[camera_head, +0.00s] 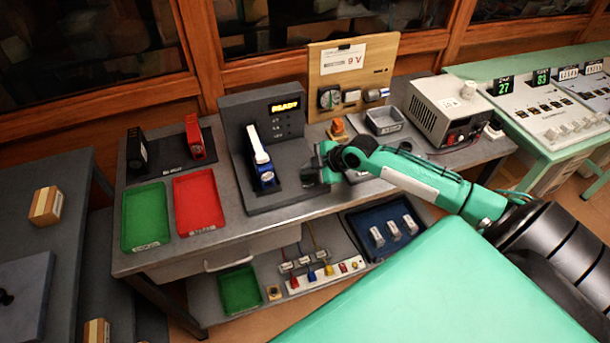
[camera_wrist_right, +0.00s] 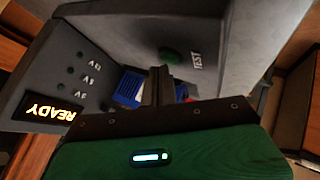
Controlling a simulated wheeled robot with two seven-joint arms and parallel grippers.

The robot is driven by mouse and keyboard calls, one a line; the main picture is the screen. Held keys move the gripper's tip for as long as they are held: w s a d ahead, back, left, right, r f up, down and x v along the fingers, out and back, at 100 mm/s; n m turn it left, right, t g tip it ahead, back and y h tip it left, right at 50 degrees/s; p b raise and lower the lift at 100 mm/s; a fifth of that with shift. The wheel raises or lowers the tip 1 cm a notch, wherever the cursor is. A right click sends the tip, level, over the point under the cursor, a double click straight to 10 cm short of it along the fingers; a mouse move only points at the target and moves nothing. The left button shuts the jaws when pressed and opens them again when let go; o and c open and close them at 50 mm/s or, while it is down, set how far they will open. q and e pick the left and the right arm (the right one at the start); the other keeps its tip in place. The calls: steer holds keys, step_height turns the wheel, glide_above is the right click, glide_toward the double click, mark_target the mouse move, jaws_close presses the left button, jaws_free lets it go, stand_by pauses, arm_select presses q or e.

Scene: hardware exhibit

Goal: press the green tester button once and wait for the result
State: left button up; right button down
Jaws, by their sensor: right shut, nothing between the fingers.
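The grey tester (camera_head: 247,112) stands on the bench, its display (camera_head: 285,106) reading READY in yellow. A blue device with a white upper part (camera_head: 261,158) stands in it. In the right wrist view the green button (camera_wrist_right: 171,55), marked TEST, is round and sits on the tester's base; I cannot make it out in the head view. My right gripper (camera_head: 312,172) is at the right side of the tester's base. Its closed, empty fingers (camera_wrist_right: 158,82) show just beside the button in the wrist view; whether they touch it is unclear. My left gripper is not in view.
A green tray (camera_head: 146,218) and a red tray (camera_head: 199,202) lie left of the tester. A wooden board (camera_head: 386,72) with gauges and a white power supply (camera_head: 440,108) stand to the right. The lower shelf holds a blue tray (camera_head: 367,239).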

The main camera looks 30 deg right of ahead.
steer(key=shift+f, duration=0.35)
steer(key=shift+r, duration=0.1)
stand_by(0.5)
steer(key=shift+r+p, duration=0.6)
steer(key=shift+r, duration=0.15)
step_height(320, 180, up, 5)
steer(key=p, duration=0.4)
stand_by(0.7)
